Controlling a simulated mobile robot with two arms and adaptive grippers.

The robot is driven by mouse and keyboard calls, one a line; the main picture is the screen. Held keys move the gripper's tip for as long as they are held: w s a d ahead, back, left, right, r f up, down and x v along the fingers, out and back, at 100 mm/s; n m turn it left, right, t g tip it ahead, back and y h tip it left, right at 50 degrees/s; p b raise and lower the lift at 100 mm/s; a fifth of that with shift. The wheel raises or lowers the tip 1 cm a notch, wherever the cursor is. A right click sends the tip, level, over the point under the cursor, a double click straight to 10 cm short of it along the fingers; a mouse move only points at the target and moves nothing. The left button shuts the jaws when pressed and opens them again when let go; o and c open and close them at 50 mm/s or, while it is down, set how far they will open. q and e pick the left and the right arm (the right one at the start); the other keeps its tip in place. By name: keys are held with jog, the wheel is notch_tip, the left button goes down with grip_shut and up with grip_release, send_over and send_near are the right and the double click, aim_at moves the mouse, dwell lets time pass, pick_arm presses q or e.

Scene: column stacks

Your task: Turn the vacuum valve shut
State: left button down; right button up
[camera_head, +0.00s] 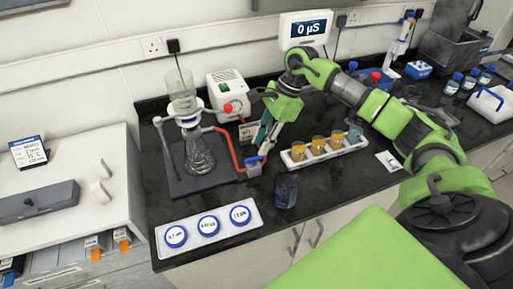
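A red hose (231,150) runs from the glass filter flask (198,156) on the left toward a small grey-blue valve (254,168) with a red part on its top. My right gripper (262,150) reaches down from its green wrist, with its fingertips just above or beside the valve. I cannot tell whether they touch it. The fingers look close together, but the view is too small to show whether they are open or shut. The valve's handle is partly hidden by the fingers. My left gripper is out of view.
A white vacuum pump (228,94) stands behind. A white rack of orange-filled cups (299,156) is close on the right, and a dark cup (286,191) is in front. A filter tray (209,226) lies at the front edge of the black bench.

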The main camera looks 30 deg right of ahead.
aim_at(254, 157)
jog(key=shift+p+x, duration=0.5)
jog(key=shift+x, duration=1.75)
jog(key=shift+c, duration=0.4)
jog(key=shift+r, duration=0.1)
grip_shut()
